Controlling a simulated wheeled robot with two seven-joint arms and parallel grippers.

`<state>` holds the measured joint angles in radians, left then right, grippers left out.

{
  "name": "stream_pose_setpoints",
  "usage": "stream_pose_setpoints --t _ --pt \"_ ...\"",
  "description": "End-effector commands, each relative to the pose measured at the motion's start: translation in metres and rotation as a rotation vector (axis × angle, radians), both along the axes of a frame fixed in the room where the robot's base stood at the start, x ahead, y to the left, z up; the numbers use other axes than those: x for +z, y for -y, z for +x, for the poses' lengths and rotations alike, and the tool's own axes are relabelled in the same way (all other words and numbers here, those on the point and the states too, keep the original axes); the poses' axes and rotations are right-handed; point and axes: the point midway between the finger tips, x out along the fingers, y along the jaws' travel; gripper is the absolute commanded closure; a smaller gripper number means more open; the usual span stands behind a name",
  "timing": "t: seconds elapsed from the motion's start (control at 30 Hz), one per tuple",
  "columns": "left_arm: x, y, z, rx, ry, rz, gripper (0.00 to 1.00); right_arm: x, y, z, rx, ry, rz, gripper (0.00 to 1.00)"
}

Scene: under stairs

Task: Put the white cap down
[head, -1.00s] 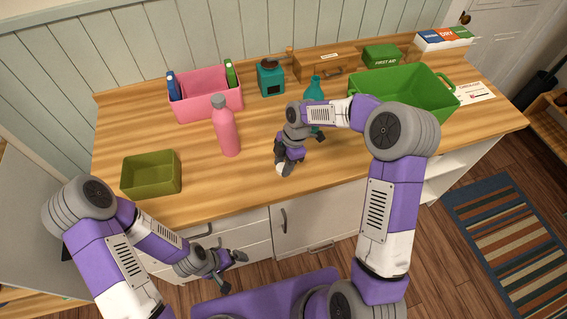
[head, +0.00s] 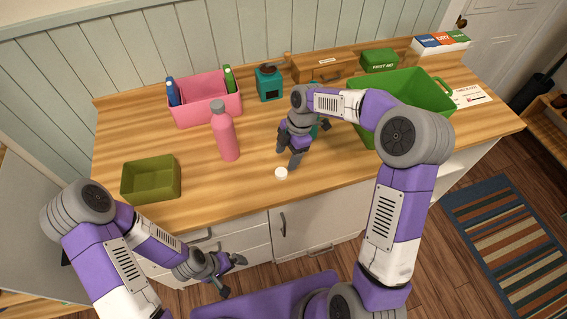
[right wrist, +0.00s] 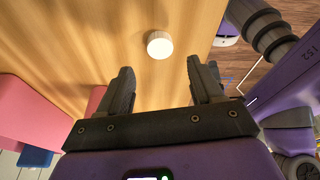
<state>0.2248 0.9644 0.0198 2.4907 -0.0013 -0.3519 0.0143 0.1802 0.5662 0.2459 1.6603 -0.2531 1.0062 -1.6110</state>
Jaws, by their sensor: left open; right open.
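The white cap (head: 281,173) lies on the wooden counter (head: 240,190) near its front edge. It also shows in the right wrist view (right wrist: 159,45), beyond the fingertips and apart from them. My right gripper (head: 287,160) is open and empty, just behind and above the cap; its two spread fingers show in the right wrist view (right wrist: 158,75). My left gripper (head: 233,276) is open and empty in front of the counter, below its top.
A pink bottle (head: 226,138) stands left of my right gripper. An olive bin (head: 151,181), a pink bin (head: 207,112), a teal canister (head: 269,84) and a green tub (head: 440,108) stand around. The counter left of the cap is clear.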

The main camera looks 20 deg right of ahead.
Motion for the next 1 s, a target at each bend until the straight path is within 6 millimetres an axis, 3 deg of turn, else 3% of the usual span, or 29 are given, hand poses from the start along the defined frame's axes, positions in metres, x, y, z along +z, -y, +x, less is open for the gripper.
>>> stream_pose_setpoints --t 0.1,0.3,1.0 --pt "0.004 0.0 0.0 0.0 0.0 0.0 0.01 0.025 0.007 0.002 -0.003 0.002 0.001 0.34" --pt "0.007 0.0 0.0 0.0 0.0 0.0 0.01 0.048 0.013 0.003 -0.002 -0.001 0.001 0.34" --pt "0.007 0.0 0.0 0.0 0.0 0.0 0.01 0.053 0.015 0.003 0.0 -0.002 0.0 0.34"
